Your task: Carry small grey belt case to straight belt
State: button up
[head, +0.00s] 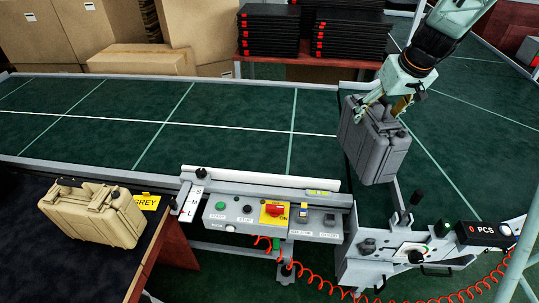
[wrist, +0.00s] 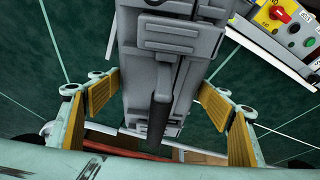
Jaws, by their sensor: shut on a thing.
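The small grey case (head: 374,143) hangs from my gripper (head: 391,103) in the head view, above the right end of the straight green belt (head: 240,108), near where it meets the belt section on the right. The case (wrist: 172,50) also fills the middle of the wrist view, with its dark handle toward me. My gripper's yellow-padded fingers (wrist: 158,105) stand on both sides of the case and are shut on it. The exact finger contact is partly hidden in the head view.
A tan case (head: 95,212) sits on a dark table at the lower left, by a yellow GREY label (head: 146,201). A control panel (head: 272,215) and a counter (head: 484,234) line the near edge. Boxes and stacked black trays (head: 268,35) stand behind. The straight belt is clear.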

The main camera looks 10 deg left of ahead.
jog(key=w+a+n+g+y+p, duration=0.1)
jog(key=a+n, duration=0.3)
jog(key=a, duration=1.2)
jog(key=w+a+n+g+y+p, duration=0.1)
jog(key=a+n, duration=0.4)
jog(key=a, duration=1.2)
jog(key=w+a+f+n+g+y+p, duration=0.1)
jog(key=a+n, duration=0.4)
jog(key=a, duration=1.2)
jog(key=shift+w+g+p, duration=0.7)
jog(key=shift+p, duration=0.05)
jog(key=shift+f, duration=0.15)
jog(key=shift+f, duration=3)
jog(key=shift+f, duration=2)
jog(key=o, duration=1.6)
